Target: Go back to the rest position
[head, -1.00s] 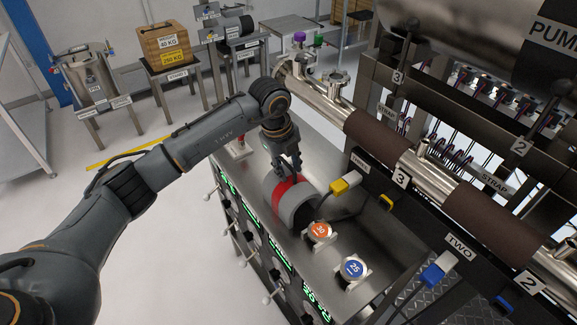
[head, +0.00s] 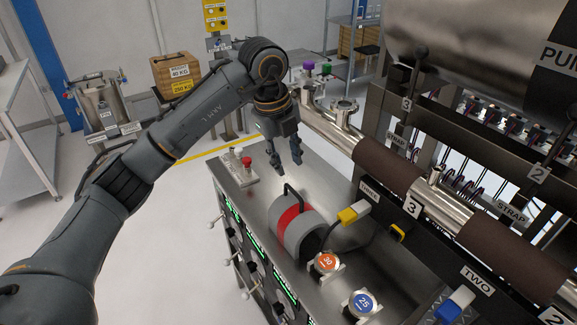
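My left gripper (head: 288,169) hangs above the metal cabinet top, fingers pointing down and apart, with nothing between them. Just below it, a grey cylinder with a red band and a black handle (head: 296,226) lies on the cabinet top (head: 345,275). The gripper is clear of the handle by a small gap. My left arm reaches in from the lower left. My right gripper is not in view.
An orange "30" disc (head: 326,262) and a blue "25" disc (head: 363,303) sit on the cabinet's front part. A red button (head: 247,162) stands at the back left. The chamber pipe (head: 385,168) runs along the right. A wooden box (head: 177,76) stands behind. Floor at left is open.

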